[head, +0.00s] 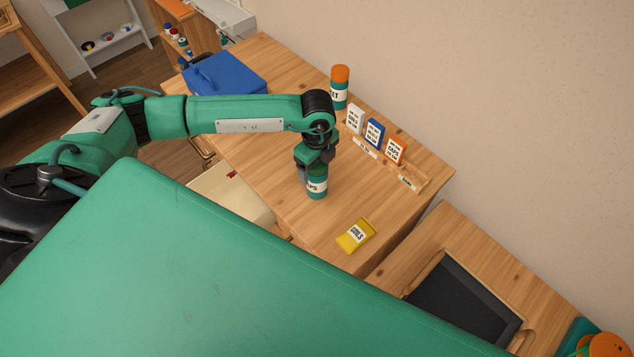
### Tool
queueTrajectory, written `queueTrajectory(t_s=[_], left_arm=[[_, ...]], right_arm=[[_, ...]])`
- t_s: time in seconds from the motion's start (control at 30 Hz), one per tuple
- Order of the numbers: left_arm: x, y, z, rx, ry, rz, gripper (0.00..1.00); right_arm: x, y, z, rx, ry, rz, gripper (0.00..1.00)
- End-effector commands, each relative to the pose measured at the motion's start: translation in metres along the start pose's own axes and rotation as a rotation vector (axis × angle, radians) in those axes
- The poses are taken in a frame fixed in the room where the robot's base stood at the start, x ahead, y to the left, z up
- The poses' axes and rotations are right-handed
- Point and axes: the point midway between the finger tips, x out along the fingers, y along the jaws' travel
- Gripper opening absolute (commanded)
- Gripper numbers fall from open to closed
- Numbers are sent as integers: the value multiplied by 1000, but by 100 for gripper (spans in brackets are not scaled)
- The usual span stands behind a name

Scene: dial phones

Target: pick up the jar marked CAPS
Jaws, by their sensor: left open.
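The jar marked CAPS (317,187) is a green cylinder with a white label, of which the letters "PS" show. It stands upright on the wooden table (285,215). My left gripper (312,168) points down at the top of the jar, with its open fingers at the jar's upper part. The jar's top is hidden by the gripper, and I cannot tell whether the fingers touch it. My right gripper is not in view.
A similar green jar with an orange lid (340,87) stands farther back. Small labelled boxes (375,133) stand in a row at the right. A yellow packet (356,236) lies in front. A blue case (224,75) is at the back left.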

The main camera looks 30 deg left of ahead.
Motion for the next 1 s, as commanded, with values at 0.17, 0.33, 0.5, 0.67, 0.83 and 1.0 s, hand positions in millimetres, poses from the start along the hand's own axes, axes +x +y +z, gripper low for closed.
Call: queueTrajectory(t_s=[0.17, 0.33, 0.5, 0.67, 0.83, 1.0], left_arm=[[0, 0, 0, 0, 1, 0, 73], [0, 0, 0, 0, 1, 0, 40], [0, 0, 0, 0, 1, -1, 7], [-1, -1, 0, 0, 1, -2, 7], [-4, -1, 0, 0, 2, -3, 7], [-20, -2, 0, 0, 2, -5, 7]], right_arm=[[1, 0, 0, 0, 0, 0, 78], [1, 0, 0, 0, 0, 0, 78], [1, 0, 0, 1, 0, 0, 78], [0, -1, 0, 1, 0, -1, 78], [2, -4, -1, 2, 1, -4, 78], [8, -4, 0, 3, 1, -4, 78]])
